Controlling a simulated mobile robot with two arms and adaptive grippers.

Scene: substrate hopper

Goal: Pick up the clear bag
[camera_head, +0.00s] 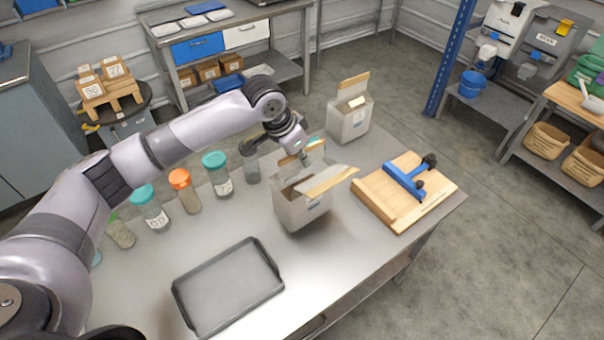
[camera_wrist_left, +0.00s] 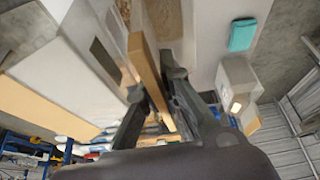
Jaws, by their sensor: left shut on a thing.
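I cannot make out a clear bag in either view. A white carton (camera_head: 296,211) with tan-lined flaps stands open on the metal table. My left gripper (camera_head: 304,157) is at the carton's back flap. In the left wrist view the fingers (camera_wrist_left: 158,78) are shut on a tan-edged carton flap (camera_wrist_left: 147,65), one finger on each side of it. The carton's inside is mostly hidden by its flaps in the head view. My right gripper is not in view.
A dark tray (camera_head: 228,287) lies in front on the table (camera_head: 148,266). Several lidded jars (camera_head: 186,190) stand left of the carton. A second carton (camera_head: 349,120) stands behind, and a wooden board with a blue tool (camera_head: 404,192) lies right. A teal object (camera_wrist_left: 243,34) lies near the second carton.

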